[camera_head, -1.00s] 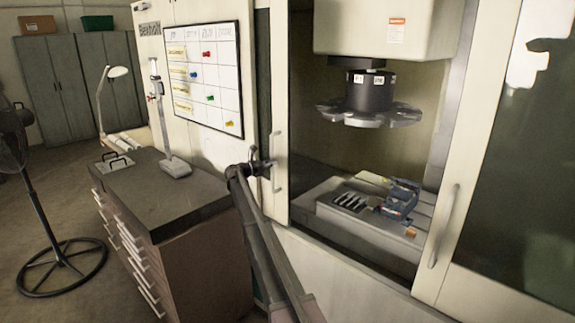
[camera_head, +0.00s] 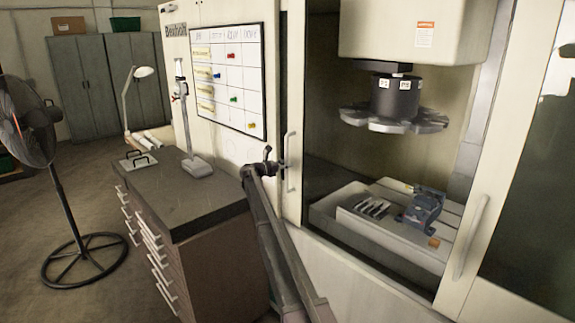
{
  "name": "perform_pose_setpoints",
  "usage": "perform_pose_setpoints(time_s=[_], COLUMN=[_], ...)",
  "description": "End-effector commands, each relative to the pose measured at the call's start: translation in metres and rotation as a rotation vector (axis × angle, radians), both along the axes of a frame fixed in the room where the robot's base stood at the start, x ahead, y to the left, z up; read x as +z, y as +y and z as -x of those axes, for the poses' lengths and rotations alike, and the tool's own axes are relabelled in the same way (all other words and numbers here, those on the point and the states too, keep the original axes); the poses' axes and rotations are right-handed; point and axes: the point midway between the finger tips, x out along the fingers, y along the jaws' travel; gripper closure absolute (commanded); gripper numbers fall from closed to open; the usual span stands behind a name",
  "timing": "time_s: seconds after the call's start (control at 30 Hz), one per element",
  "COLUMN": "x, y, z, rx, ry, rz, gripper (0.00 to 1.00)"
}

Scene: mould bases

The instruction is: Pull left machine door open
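The left machine door (camera_head: 294,100) is a narrow cream panel at the left of the machine opening. It stands open, with the inside of the machine showing to its right. Its upright handle (camera_head: 291,162) is a pale bar. My gripper (camera_head: 281,163) is just left of this handle at mid height, very close to it or touching. The fingers are small and dark, so I cannot tell whether they are closed around the bar. My arm reaches up to it from the bottom of the picture.
The right door's handle (camera_head: 470,238) is at the right. Inside are a tool carousel (camera_head: 393,118) and a blue vise (camera_head: 422,207). A drawer cabinet (camera_head: 190,205) stands close left of my arm, below a whiteboard (camera_head: 228,80). A fan (camera_head: 75,215) stands on open floor.

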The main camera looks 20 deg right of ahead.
Motion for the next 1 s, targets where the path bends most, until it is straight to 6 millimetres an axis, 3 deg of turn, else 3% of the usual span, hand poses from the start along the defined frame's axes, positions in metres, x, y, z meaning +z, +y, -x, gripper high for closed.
perform_pose_setpoints(time_s=[0.27,0.47,1.0], x=[0.001,0.001,0.001], y=[0.000,0.010,0.086], z=[0.000,0.002,0.018], rx=[0.000,0.001,0.001], ry=[0.000,0.000,0.000], rz=[0.002,0.002,0.001], gripper=[0.41,0.41,0.41])
